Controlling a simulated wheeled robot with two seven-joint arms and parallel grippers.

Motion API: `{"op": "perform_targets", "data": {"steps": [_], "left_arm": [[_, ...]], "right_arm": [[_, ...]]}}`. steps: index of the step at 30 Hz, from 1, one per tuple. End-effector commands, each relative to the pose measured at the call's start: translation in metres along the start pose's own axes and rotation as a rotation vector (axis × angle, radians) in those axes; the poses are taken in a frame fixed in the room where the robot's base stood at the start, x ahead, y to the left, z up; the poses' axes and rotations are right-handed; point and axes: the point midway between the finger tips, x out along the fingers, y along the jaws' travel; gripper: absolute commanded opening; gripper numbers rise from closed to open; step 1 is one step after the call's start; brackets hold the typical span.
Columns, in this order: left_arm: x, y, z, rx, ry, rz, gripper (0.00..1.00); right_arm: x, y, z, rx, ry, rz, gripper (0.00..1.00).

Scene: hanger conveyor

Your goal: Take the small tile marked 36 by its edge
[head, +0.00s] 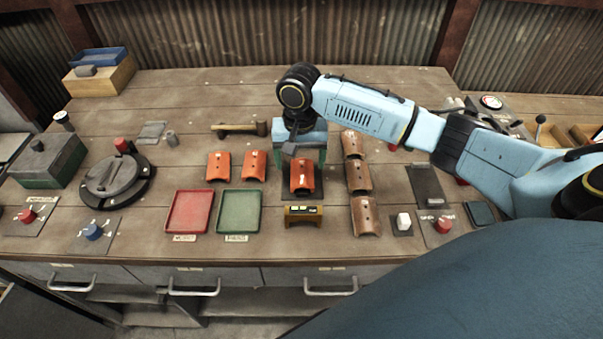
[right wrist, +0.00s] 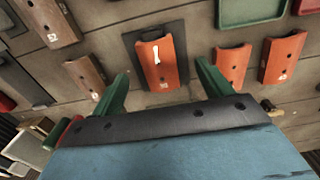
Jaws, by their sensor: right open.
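Several curved roof tiles with small pale marks lie on the bench; I cannot read a 36 on any. One orange tile (head: 302,179) lies on a dark pad, and it also shows in the right wrist view (right wrist: 158,64) with a white mark on top. Two more orange tiles (head: 218,167) (head: 255,166) lie to its left. A column of brown tiles (head: 358,178) lies to its right. My right gripper (head: 299,160) is open above the pad, its green fingers (right wrist: 162,72) apart and empty, the pad tile showing between them. My left gripper is out of view.
A red tray (head: 189,212) and a green tray (head: 239,212) lie front left. A yellow-black device (head: 303,215) stands in front of the pad. A hammer-like tool (head: 240,129) lies behind the orange tiles. The back of the bench is mostly clear.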

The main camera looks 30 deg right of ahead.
Motion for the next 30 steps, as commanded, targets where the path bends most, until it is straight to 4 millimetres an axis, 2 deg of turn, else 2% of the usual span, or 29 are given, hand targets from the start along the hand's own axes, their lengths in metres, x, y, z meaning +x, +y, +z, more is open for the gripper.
{"op": "perform_targets", "data": {"steps": [5, 10, 16, 24, 30], "left_arm": [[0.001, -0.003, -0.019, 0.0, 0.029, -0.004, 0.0], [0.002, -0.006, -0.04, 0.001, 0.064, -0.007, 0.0], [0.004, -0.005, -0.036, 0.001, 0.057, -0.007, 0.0], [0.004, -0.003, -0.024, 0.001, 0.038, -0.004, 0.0], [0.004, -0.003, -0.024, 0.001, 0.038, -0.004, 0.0]], "right_arm": [[0.012, 0.001, -0.001, -0.001, 0.0, 0.001, 0.78], [0.035, 0.005, -0.007, 0.001, -0.001, 0.002, 0.78], [0.058, 0.006, -0.009, -0.002, 0.0, 0.0, 0.78], [0.061, 0.006, -0.009, -0.002, 0.002, -0.001, 0.78], [0.061, 0.006, -0.009, -0.002, 0.002, -0.001, 0.53]]}}
